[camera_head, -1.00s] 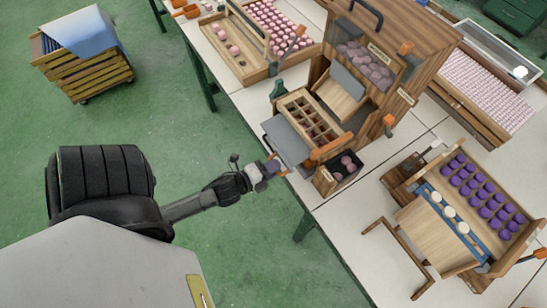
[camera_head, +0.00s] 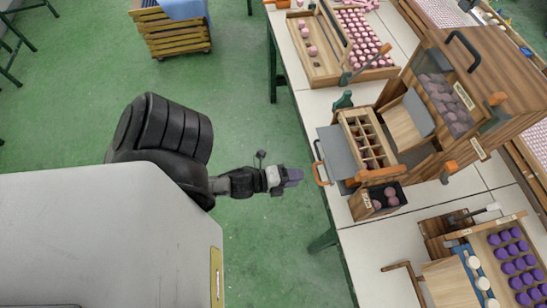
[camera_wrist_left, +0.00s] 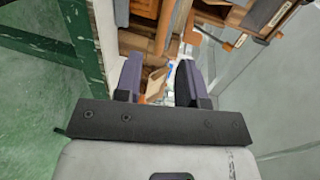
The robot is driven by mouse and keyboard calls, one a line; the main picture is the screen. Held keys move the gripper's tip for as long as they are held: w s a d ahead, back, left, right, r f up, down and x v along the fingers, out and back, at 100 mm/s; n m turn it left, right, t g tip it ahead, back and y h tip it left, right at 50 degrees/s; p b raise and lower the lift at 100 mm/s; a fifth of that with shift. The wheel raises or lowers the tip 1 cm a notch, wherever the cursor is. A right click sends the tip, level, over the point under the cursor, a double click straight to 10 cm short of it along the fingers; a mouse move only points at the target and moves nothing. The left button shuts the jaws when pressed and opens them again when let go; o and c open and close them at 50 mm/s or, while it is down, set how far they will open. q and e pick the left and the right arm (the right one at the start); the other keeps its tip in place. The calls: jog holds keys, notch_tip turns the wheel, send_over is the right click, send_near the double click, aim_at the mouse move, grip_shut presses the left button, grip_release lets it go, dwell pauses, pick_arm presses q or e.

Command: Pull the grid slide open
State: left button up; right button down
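The grid slide is a wooden frame with a grid of small compartments (camera_head: 352,128) in the head view, with a grey plate (camera_head: 336,150) at its front. It sticks out of the wooden cabinet, and the plate reaches over the table's left edge. My right gripper is not in view.
The wooden cabinet (camera_head: 488,62) stands behind the slide. A tray with purple pieces (camera_head: 492,250) is at the lower right.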

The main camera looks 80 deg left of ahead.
pick_arm(q)
jog(key=v, duration=0.6)
jog(key=shift+s, duration=0.4)
jog(key=shift+r, duration=0.1)
